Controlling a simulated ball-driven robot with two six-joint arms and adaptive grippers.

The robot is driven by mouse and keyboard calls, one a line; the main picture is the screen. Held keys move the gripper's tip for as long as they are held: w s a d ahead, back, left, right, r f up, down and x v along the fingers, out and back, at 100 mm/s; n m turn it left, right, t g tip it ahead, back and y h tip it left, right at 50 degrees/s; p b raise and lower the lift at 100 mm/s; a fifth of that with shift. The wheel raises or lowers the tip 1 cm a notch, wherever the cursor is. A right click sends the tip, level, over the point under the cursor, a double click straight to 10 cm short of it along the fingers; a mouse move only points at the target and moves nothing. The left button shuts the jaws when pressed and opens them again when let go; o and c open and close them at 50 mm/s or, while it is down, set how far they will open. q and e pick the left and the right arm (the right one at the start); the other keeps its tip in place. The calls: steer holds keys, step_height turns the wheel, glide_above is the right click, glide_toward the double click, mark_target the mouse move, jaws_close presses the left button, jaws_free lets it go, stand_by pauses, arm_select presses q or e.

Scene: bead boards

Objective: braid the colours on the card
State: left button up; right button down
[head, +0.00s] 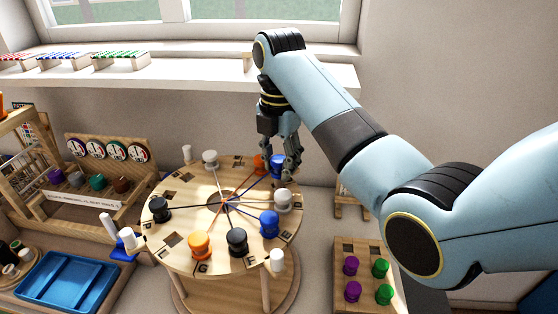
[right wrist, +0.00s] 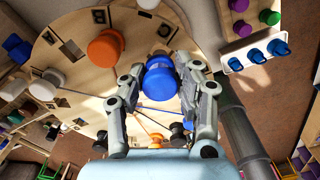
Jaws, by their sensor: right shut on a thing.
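The card is a round wooden disc (head: 180,232) on a stand, with lettered slots around its rim and threads running to its central hole. My right gripper (head: 287,165) is at its far right edge, shut on a blue bobbin (head: 277,168). In the right wrist view that blue bobbin (right wrist: 160,82) sits between the two fingers (right wrist: 162,85). An orange bobbin (head: 259,164) is just left of it. My left gripper is not in view.
A wooden block (head: 346,246) with purple and green bobbins stands at the right. A blue tray (head: 62,283) lies at the lower left. A wooden rack with round dials (head: 95,150) is behind it. A shelf (head: 190,75) crosses the wall below the window.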

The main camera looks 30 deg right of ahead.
mark_target(279, 174)
steer(key=shift+f, duration=0.15)
steer(key=shift+f, duration=0.45)
steer(key=shift+f, duration=0.15)
steer(key=shift+f, duration=0.8)
steer(key=c, duration=0.9)
jaws_free()
steer(key=shift+o, duration=0.2)
